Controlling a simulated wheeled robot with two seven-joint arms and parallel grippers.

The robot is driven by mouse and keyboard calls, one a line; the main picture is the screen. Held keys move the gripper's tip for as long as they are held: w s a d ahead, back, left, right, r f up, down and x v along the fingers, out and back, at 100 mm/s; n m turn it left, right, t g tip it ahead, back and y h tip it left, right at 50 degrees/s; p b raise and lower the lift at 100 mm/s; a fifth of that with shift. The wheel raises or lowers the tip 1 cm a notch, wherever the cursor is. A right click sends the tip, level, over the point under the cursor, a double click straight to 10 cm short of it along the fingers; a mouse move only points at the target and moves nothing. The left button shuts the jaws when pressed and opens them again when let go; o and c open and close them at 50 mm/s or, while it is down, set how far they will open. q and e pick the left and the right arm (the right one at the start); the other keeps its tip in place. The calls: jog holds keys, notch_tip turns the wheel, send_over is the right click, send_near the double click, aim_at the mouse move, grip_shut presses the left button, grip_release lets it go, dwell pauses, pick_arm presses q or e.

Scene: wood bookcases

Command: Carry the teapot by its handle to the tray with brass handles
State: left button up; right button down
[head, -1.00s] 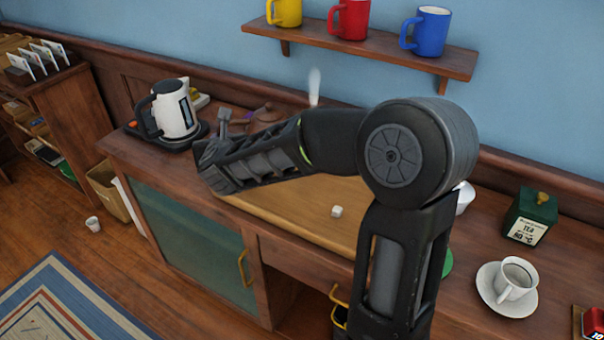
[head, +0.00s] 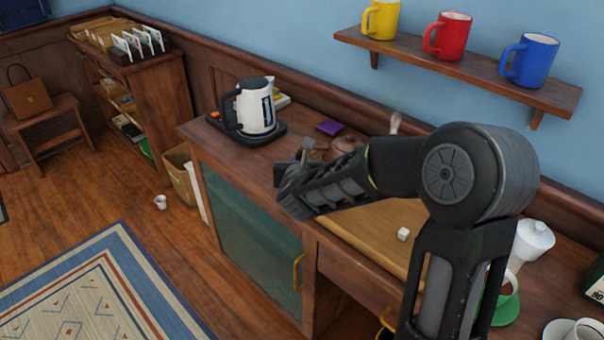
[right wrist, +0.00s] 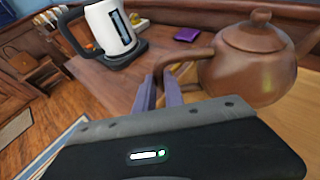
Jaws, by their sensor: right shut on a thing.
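The brown teapot (head: 345,145) is on the counter, partly hidden behind my right arm in the head view. In the right wrist view the teapot (right wrist: 248,65) is upright at the right, lid on, its handle (right wrist: 190,56) toward my gripper. My right gripper (head: 298,152) is shut on the handle; its two fingers (right wrist: 160,90) show at the handle's outer end in the right wrist view. I cannot tell if the teapot touches the surface below. No tray with brass handles can be made out. My left gripper is out of view.
A white kettle (head: 256,106) on a black base stands left of the teapot, with a purple item (head: 330,127) between. A mug shelf (head: 460,72) hangs above. Open floor lies left of the cabinet.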

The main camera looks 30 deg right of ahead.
jog(key=shift+r, duration=0.1)
jog(key=shift+f, duration=1.85)
jog(key=shift+f+b, duration=0.15)
jog(key=shift+b, duration=0.15)
jog(key=c, duration=1.4)
grip_release()
jog(key=shift+c, duration=0.2)
